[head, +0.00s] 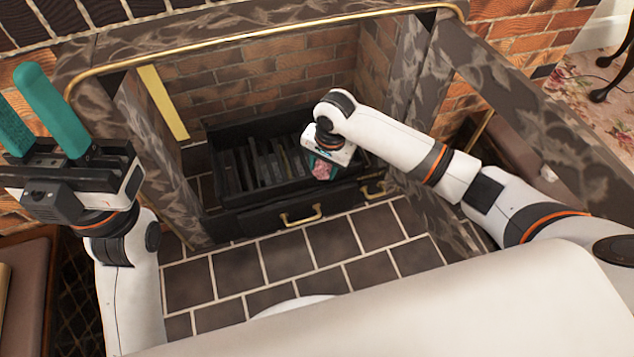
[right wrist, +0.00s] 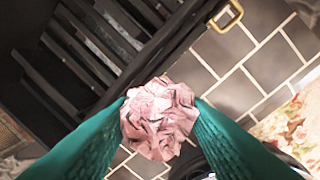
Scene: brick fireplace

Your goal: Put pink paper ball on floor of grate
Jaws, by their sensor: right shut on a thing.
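The pink paper ball (right wrist: 160,117) is crumpled and sits between the green fingers of my right gripper (right wrist: 158,122), which is shut on it. In the head view the ball (head: 321,170) shows just under the right gripper (head: 322,167), at the right front part of the grate. The black grate (head: 225,205) stands in the fireplace, with dark slats inside. In the right wrist view the ball appears over the grate's front edge, with floor tiles beyond; its height above is unclear. My left gripper (head: 45,115) is raised at the left, fingers apart, open and empty.
Brass handles (head: 301,215) stick out from the grate's front. Dark marble surrounds (head: 420,215) flank the opening, and brick walls (head: 250,75) close the back. A brass rail (head: 270,33) runs along the top. The tiled hearth (head: 320,243) in front is clear.

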